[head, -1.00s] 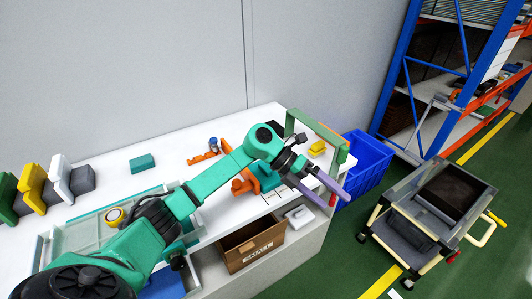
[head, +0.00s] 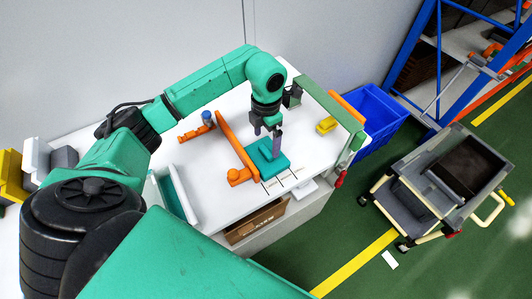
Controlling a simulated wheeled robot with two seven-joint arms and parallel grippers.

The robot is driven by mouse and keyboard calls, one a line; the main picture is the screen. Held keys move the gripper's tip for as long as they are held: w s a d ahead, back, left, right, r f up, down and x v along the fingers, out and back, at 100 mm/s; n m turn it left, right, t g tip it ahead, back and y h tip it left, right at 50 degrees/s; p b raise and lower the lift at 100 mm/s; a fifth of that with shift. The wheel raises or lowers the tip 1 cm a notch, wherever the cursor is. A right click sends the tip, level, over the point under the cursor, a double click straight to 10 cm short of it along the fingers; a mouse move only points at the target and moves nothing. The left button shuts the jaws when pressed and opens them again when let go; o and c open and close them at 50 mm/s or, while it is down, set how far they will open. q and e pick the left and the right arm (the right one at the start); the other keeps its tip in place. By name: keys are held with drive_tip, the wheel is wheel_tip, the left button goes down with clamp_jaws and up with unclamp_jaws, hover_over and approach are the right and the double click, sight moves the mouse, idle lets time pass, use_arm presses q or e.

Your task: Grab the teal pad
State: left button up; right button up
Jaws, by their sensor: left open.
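The teal pad (head: 268,163) lies on the white table beside an orange bar-shaped part (head: 238,150). My left gripper (head: 268,146) is open and points down over the pad. One purple-grey finger overlaps the pad in the picture; I cannot tell whether it touches. The other finger is partly hidden by the gripper body. My right gripper is not in view.
A green frame (head: 330,105) with an orange strip stands at the table's right end, near a small yellow block (head: 326,125). A blue crate (head: 370,120) and a grey cart (head: 445,180) stand on the floor to the right. White table (head: 215,185) shows left of the orange part.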

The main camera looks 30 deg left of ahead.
sight(266, 151)
use_arm(q)
wheel_tip(266, 151, down, 4)
drive_tip(key=shift+f+p, duration=0.2)
drive_tip(key=shift+p, duration=0.85)
drive_tip(key=shift+f, duration=0.4)
drive_tip(key=shift+w, duration=0.1)
drive_tip(key=c, duration=1)
drive_tip(key=shift+c, duration=1.3)
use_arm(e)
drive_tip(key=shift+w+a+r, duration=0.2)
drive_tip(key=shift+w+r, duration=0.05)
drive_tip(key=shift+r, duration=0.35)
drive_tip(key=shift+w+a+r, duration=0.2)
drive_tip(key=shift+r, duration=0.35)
use_arm(q)
drive_tip(key=shift+r, duration=0.1)
